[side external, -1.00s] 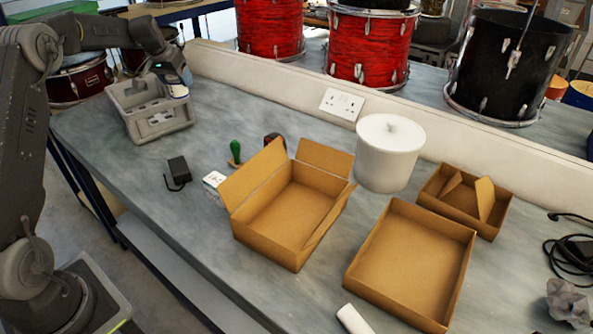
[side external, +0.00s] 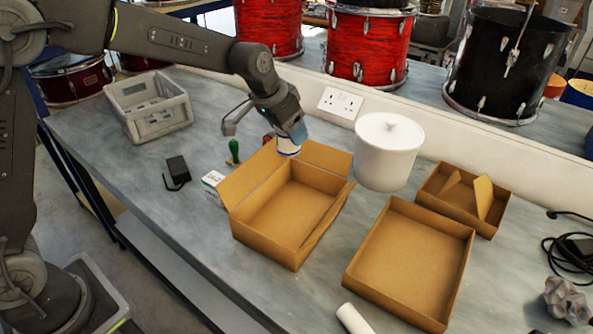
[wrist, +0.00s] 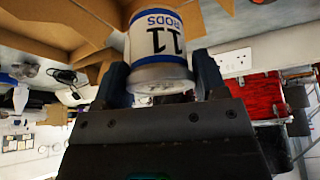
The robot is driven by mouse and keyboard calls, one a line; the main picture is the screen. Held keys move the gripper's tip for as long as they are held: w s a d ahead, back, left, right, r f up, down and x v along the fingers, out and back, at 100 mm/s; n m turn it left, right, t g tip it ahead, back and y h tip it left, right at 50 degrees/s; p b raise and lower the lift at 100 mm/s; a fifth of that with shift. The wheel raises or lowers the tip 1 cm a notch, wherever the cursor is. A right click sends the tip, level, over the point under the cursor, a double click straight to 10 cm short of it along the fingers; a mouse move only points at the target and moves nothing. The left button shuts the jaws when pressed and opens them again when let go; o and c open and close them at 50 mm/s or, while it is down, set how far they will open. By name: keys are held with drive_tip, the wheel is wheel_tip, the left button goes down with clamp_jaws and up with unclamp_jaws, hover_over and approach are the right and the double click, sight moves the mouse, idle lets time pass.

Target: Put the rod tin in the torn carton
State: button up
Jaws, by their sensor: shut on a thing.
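The rod tin (wrist: 160,45) is white with a blue band, marked "11 RODS" in the wrist view. My gripper (wrist: 161,76) is shut on it, with one finger on each side. In the side view my gripper (side external: 291,133) holds the tin (side external: 288,149) above the back edge of the flapped carton (side external: 286,218), near its raised back flaps. Two other open cartons stand to the right: one without raised flaps (side external: 408,262) and a smaller one with flaps standing inside (side external: 461,203). I cannot tell for sure which one is torn.
A white lidded pot (side external: 388,155) stands behind the cartons. A grey crate (side external: 150,108) is at the back left. A black adapter (side external: 178,170), a green-handled tool (side external: 234,152) and a small white box (side external: 213,183) lie left of the flapped carton. A white roll (side external: 353,319) lies in front.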

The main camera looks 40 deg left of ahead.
drive_tip(key=s+d+m, duration=0.1)
drive_tip(key=s+d, duration=0.2)
drive_tip(key=d, duration=0.2)
hover_over(297, 214)
drive_tip(key=shift+f, duration=7.7)
drive_tip(key=shift+f, duration=0.1)
drive_tip(key=shift+f, duration=0.1)
drive_tip(key=o, duration=1)
